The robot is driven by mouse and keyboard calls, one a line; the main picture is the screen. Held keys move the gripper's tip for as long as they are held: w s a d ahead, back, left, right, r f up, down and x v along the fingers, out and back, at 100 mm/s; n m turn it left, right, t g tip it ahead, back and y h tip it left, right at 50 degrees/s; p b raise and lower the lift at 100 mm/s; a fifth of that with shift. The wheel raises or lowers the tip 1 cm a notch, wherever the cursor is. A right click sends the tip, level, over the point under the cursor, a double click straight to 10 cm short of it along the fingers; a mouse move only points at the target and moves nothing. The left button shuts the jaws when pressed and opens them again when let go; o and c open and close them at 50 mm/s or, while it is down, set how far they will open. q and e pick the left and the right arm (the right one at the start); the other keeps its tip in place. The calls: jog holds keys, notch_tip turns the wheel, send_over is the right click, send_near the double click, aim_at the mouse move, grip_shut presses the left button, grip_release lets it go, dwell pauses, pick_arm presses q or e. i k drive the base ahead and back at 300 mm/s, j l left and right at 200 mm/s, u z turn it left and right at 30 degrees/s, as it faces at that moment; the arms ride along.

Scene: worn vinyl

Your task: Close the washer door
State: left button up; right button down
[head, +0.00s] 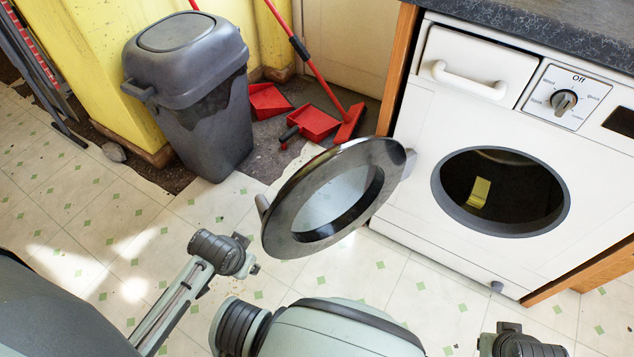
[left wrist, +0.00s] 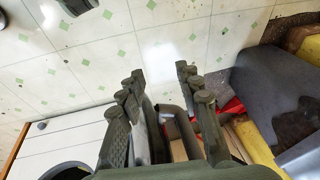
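The washer (head: 410,190) is white with a dark round opening, and it also shows in the left wrist view (left wrist: 65,148). Its round door (head: 290,215), a dark glossy ring with a glass centre, stands wide open to the left of the opening. My left gripper (head: 248,255) is just left of and below the door's free edge. In the left wrist view its fingers (left wrist: 160,78) are spread, and what looks like the door's edge (left wrist: 178,118) shows between them, partly hidden; contact cannot be told. My right gripper (head: 518,343) is at the bottom edge, its fingers hidden.
A grey bin (head: 205,125) stands at the back left by a yellow wall. Red dustpans (head: 313,122) and a red brush (head: 350,125) lie behind the door. A yellow item (head: 479,193) shows in the washer opening. The tiled floor before the washer (head: 415,300) is clear.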

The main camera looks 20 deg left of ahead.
aim_at(338, 190)
jog(key=j+z, duration=0.25)
jog(key=j, duration=0.85)
jog(key=j+z, duration=0.25)
jog(key=j, duration=0.3)
jog(key=k+j+z, duration=0.1)
jog(key=j+z, duration=0.15)
jog(key=j, duration=0.25)
jog(key=j+z, duration=0.4)
jog(key=k+j+z, duration=0.1)
jog(key=j+z, duration=0.3)
jog(key=j, duration=0.2)
jog(key=k+j+z, duration=0.25)
jog(key=j, duration=0.2)
jog(key=k+j+u, duration=0.2)
jog(key=k, duration=0.6)
jog(key=l, duration=0.1)
